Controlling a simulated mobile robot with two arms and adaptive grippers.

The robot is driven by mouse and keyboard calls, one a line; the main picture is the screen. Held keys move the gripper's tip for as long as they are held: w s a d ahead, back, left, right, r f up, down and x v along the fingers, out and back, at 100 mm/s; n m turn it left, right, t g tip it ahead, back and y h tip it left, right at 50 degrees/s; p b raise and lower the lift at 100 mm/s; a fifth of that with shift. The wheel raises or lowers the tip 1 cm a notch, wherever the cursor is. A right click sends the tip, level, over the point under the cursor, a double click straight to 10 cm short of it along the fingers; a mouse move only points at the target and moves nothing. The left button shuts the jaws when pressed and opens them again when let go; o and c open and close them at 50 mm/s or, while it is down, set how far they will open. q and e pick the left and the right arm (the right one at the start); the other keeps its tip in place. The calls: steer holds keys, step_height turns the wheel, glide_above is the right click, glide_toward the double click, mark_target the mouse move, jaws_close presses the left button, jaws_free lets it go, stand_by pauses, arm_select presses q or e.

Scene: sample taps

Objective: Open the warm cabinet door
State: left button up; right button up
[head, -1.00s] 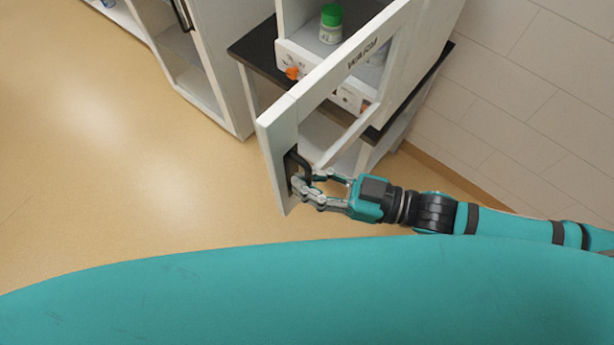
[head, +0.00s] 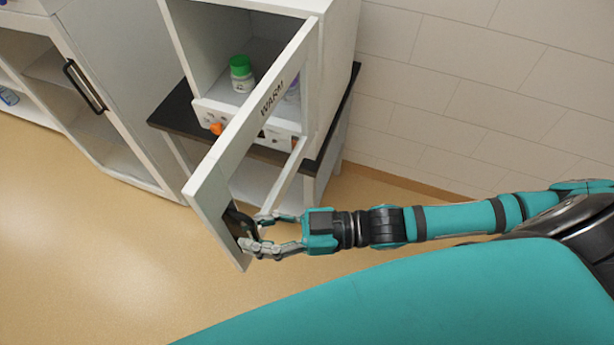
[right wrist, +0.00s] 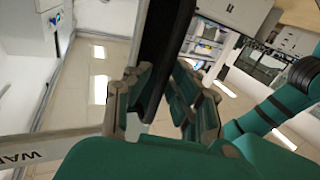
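The warm cabinet (head: 340,60) is a white box on a dark-topped stand. Its white framed door (head: 222,160), lettered WARM, stands swung well out from the box, and the inside shows. A black handle (head: 233,214) sits near the door's free edge. My right gripper (head: 252,232) is at this handle with a finger on either side. In the right wrist view the dark handle bar (right wrist: 157,60) runs between the fingers (right wrist: 160,95), which appear closed on it. My left gripper is not in view.
A green-capped jar (head: 241,75) stands inside the cabinet. An orange knob (head: 217,128) is on its front panel. The dark stand top (head: 172,112) sticks out below. Another white cabinet with a black handle (head: 84,86) stands at left. The floor in front is clear.

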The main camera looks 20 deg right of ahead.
steer(key=v, duration=1.1)
steer(key=shift+d, duration=0.4)
steer(key=shift+s, duration=0.1)
